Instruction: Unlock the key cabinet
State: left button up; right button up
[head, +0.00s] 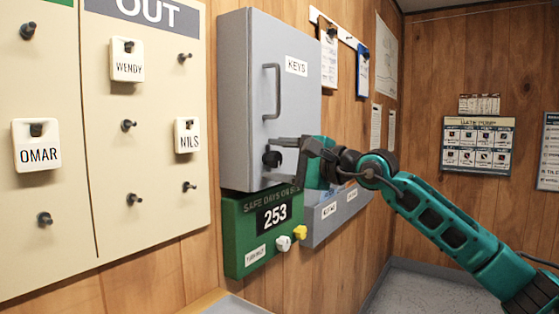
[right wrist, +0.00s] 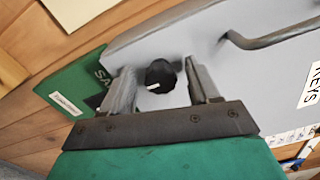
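The grey key cabinet (head: 245,90) is on the wood wall, door shut, with a KEYS label and a bar handle (head: 266,92). Below the handle is a round black lock knob (head: 271,159). In the right wrist view the knob (right wrist: 161,76) has a short white mark. My right gripper (head: 282,150) is at the lower door, by the knob. In the right wrist view its open fingers (right wrist: 160,88) stand on either side of the knob, with gaps showing; they do not grip it. How deep they reach is unclear. My left gripper is not in view.
A green safe-days box (head: 240,222) with white and yellow knobs hangs just below the cabinet. A grey labelled tray (head: 318,232) is beside it. A tag board (head: 160,75) with pegs is left. Clipboards (head: 328,60) hang to the right.

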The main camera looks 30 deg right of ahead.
jog(key=shift+s+d+f, duration=0.1)
jog(key=shift+s+d, duration=0.1)
jog(key=shift+s, duration=0.2)
pick_arm(q)
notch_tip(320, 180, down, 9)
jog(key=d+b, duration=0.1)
jog(key=b, duration=1.1)
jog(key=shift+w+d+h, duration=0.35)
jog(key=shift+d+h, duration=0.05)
pick_arm(e)
jog(key=v, duration=1.2)
jog(key=shift+a, duration=0.1)
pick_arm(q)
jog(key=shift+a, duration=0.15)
